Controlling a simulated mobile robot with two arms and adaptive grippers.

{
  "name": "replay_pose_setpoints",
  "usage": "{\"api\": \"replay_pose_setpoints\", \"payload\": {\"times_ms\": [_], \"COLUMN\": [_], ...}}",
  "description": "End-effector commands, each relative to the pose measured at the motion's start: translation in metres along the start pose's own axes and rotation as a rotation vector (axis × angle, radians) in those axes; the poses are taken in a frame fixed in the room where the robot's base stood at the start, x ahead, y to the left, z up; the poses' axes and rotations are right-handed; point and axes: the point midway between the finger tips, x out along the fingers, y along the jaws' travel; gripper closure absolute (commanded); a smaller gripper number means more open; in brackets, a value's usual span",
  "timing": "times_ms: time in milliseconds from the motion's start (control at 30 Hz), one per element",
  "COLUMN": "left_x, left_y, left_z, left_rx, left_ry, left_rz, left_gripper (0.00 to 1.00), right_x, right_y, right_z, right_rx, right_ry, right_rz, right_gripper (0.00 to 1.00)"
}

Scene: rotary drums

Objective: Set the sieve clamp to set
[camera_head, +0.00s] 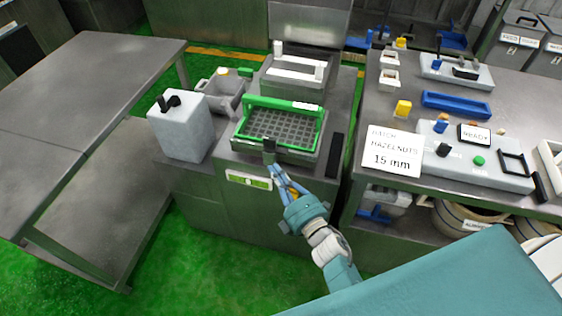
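The sieve (285,128) is a grey mesh tray with a green frame, seated on top of the grey machine in the middle. A small dark upright piece (268,146) stands at the sieve's front edge; it may be the sieve clamp's handle. My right gripper (272,168) reaches up from below right, with its fingertips at or just below this dark piece. I cannot tell whether they touch or grip it. A label plate with a green mark (249,180) is on the machine's front, just left of the gripper. My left gripper is not in view.
A white-grey canister (180,125) and a grey bin (224,93) stand left of the sieve. An empty metal table (85,85) is at the left.

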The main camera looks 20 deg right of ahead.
Motion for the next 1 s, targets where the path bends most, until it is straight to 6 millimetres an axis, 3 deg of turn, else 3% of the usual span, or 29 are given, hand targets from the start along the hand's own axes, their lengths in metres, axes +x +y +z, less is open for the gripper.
{"api": "replay_pose_setpoints", "payload": {"times_ms": [33,233,1000], "left_x": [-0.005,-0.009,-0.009], "left_y": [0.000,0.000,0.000], "left_z": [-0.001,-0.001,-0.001], "left_rx": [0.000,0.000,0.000], "left_ry": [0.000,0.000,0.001], "left_rz": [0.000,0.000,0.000], "left_gripper": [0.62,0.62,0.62], "right_x": [0.006,0.019,0.021], "right_y": [0.002,0.000,-0.001], "right_z": [0.009,0.024,0.030], "right_rx": [-0.004,-0.002,-0.003], "right_ry": [-0.002,-0.003,0.054], "right_rz": [-0.002,-0.002,-0.001], "right_gripper": [1.00,1.00,1.00]}}
